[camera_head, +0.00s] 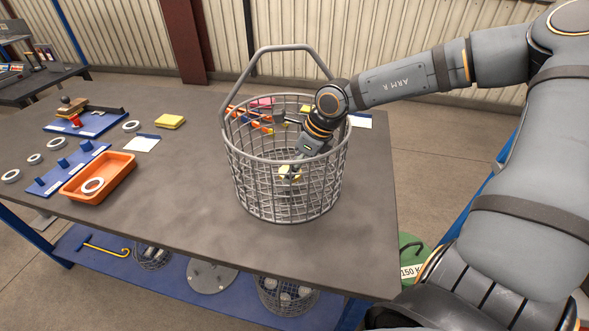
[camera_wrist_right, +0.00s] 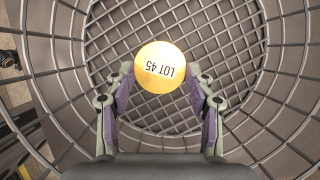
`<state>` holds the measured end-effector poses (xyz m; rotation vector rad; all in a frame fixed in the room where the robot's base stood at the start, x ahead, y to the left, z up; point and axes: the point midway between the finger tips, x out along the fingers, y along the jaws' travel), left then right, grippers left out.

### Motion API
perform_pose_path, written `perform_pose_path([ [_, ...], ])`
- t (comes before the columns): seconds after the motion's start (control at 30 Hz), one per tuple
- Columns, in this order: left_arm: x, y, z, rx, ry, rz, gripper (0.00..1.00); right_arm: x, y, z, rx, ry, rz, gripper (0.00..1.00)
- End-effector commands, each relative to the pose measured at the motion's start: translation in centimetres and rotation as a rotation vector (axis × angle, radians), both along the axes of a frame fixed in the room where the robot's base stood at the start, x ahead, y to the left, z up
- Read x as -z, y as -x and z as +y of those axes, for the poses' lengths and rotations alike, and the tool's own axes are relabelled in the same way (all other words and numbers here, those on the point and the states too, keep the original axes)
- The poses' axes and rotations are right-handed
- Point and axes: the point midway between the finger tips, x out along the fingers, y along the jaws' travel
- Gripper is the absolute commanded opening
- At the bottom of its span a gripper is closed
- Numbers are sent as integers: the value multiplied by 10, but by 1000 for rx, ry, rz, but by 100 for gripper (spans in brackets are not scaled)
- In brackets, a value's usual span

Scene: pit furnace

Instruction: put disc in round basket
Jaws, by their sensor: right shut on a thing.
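A round wire basket (camera_head: 258,190) with a tall raised handle stands upright near the right end of the table. My right gripper (camera_head: 291,165) reaches down into it, below the rim. It is shut on a pale yellow disc (camera_head: 290,173), seen through the front mesh in the head view. In the right wrist view the disc (camera_wrist_right: 160,67) reads "LOT 45" and sits between the fingertips of the right gripper (camera_wrist_right: 160,80). The basket's mesh floor (camera_wrist_right: 235,50) is beyond it and the wall surrounds it. The gap between disc and floor is hard to judge. My left gripper is out of view.
An orange tray (camera_head: 127,170) with a white ring stands on the left, beside blue peg boards (camera_head: 48,185) and several loose rings. A yellow block (camera_head: 170,121) lies farther back. Small coloured items lie behind the basket. The table between tray and basket is clear.

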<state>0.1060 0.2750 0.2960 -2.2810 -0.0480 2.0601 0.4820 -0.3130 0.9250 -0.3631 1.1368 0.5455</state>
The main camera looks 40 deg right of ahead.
Motion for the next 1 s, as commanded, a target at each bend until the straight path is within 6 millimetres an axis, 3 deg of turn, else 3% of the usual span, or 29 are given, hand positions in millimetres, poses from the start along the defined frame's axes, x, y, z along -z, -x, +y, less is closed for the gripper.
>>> perform_pose_path([
  [0.07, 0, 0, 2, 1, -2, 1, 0, 9, 0, 0, 0, 0, 0, 7],
  [0.97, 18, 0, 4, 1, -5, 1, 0, 20, 0, 0, -1, 0, -2, 7],
  [1.0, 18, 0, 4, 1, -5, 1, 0, 20, 0, 0, -1, 0, 0, 57],
])
